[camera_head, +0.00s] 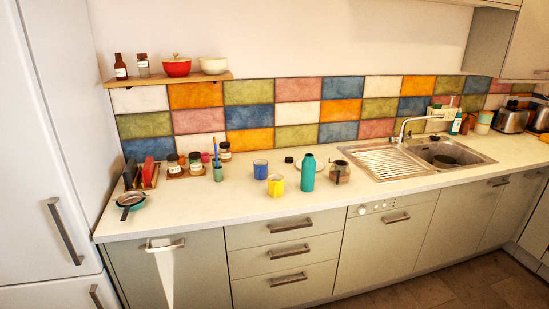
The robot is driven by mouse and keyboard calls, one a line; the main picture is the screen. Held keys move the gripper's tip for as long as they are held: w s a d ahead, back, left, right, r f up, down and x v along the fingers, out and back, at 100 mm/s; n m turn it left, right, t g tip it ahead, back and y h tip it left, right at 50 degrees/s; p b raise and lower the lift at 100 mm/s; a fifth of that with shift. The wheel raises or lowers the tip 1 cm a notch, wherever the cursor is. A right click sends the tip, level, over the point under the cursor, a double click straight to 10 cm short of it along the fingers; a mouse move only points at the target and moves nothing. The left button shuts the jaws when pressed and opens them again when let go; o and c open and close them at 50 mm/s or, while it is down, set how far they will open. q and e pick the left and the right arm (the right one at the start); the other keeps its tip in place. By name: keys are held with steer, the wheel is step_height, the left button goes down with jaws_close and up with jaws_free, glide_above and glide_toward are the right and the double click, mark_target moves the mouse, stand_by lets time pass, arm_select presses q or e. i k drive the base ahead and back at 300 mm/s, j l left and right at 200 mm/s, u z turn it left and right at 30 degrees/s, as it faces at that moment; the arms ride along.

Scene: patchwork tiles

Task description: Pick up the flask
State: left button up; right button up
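No gripper or arm of mine shows in the head view.
The sink (447,153) is to the right. Spice jars, a book rack and a pan (130,199) are at left. The front counter strip is clear. A wall shelf (168,80) hangs above left.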

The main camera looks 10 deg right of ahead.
mark_target(308, 164)
steer(key=i+l+z, duration=0.15)
steer(key=i+z, duration=0.55)
steer(key=z, duration=0.15)
steer(key=i+j+z, duration=0.1)
steer(key=i+z, duration=0.3)
steer(key=i+j+z, duration=0.2)
steer(key=i+z, duration=0.25)
steer(key=i+l+u, duration=0.35)
steer(key=i+l, duration=0.3)
steer(key=i, duration=0.2)
